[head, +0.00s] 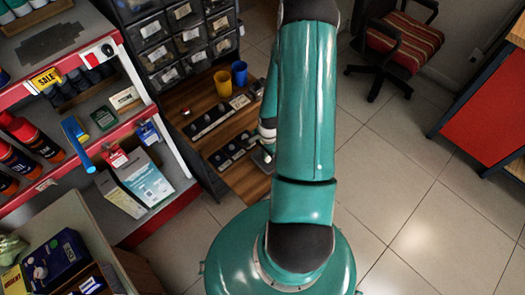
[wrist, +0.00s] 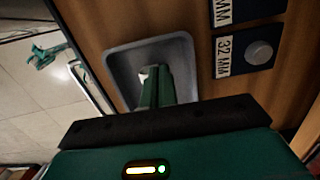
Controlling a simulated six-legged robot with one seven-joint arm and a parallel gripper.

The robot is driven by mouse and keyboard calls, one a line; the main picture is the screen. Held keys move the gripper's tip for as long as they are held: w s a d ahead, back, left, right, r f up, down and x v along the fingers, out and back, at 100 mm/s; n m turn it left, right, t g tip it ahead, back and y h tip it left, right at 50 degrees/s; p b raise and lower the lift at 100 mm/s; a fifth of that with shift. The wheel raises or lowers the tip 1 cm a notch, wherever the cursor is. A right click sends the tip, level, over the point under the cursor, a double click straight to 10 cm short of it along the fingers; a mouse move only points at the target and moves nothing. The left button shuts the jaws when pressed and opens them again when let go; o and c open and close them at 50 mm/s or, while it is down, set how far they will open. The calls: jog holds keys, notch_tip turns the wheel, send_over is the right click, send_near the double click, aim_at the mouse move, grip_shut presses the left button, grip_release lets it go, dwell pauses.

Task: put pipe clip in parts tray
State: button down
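The grey parts tray (wrist: 183,50) lies on the wooden bench in the wrist view, with raised, rounded sides. My gripper (wrist: 154,72) reaches over it, its two green fingers close together. A small pale piece (wrist: 144,73) shows at the fingertips and seems to be the pipe clip, held between them. Most of it is hidden by the fingers, and its height above the tray floor is unclear. In the head view my arm covers my gripper, and only a grey edge of the tray (head: 262,159) shows beside it.
Labelled dark blocks with round knobs, one marked 32 MM (wrist: 258,52), sit right of the tray. A blue cup (head: 239,73) and a yellow cup (head: 222,83) stand at the bench's back. Drawer bins (head: 172,50) rise behind. A stocked shelf (head: 150,110) is left; open floor is right.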

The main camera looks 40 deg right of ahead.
jog(key=shift+w+f, duration=0.15)
jog(key=shift+f, duration=0.15)
jog(key=shift+s+r, duration=0.1)
jog(key=shift+s, duration=0.1)
jog(key=c, duration=1.9)
grip_release()
jog(key=shift+w+f, duration=0.15)
jog(key=shift+f, duration=0.05)
jog(key=shift+c, duration=0.2)
jog(key=shift+o, duration=1.1)
notch_tip(320, 180, up, 12)
jog(key=d, duration=0.1)
jog(key=shift+r, duration=0.25)
